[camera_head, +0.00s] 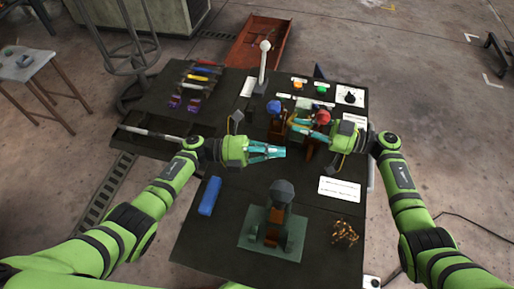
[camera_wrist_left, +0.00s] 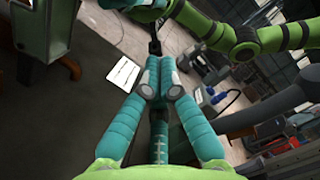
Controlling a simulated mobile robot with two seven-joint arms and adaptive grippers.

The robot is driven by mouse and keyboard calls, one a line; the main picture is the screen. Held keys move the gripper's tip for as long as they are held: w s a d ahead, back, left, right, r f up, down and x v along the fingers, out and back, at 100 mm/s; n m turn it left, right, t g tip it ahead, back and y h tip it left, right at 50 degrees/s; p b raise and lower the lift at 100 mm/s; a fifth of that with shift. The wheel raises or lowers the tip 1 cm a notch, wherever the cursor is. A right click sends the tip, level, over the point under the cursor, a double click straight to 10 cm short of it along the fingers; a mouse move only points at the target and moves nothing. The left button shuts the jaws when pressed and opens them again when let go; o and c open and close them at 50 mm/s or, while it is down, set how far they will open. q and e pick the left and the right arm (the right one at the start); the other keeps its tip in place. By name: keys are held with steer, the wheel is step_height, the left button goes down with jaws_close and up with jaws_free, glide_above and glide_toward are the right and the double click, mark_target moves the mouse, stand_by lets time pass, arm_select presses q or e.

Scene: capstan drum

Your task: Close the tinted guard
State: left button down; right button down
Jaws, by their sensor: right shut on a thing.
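A pale greenish, see-through panel, which looks like the tinted guard (camera_head: 303,112), stands at the back middle of the dark bench, between a blue knob (camera_head: 273,107) and a red knob (camera_head: 323,117). My right gripper (camera_head: 295,123) reaches in from the right and is shut at the guard's near side. Its fingers partly hide what they hold, and the guard's exact angle is hard to tell. My left gripper (camera_head: 283,152) is in front of and below the right one, over open bench. It is shut and empty; its fingers lie together in the left wrist view (camera_wrist_left: 160,75).
A grey-headed device on a green plate (camera_head: 258,242), a blue block (camera_head: 210,196), a white label card (camera_head: 339,189) and a brassy part (camera_head: 344,234) lie on the near bench. A white-knobbed lever (camera_head: 263,65) rises at the back. Tools lie back left.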

steer(key=shift+f, duration=0.1)
arm_select(q)
steer(key=shift+w+d+r, duration=0.3)
steer(key=shift+w+d, duration=0.15)
steer(key=shift+w, duration=0.15)
steer(key=shift+w+d+r, duration=0.25)
steer(key=shift+w+d, duration=0.15)
steer(key=shift+w, duration=0.2)
steer(key=shift+w+d+r, duration=0.3)
steer(key=shift+w+d, duration=0.15)
steer(key=shift+w, duration=0.15)
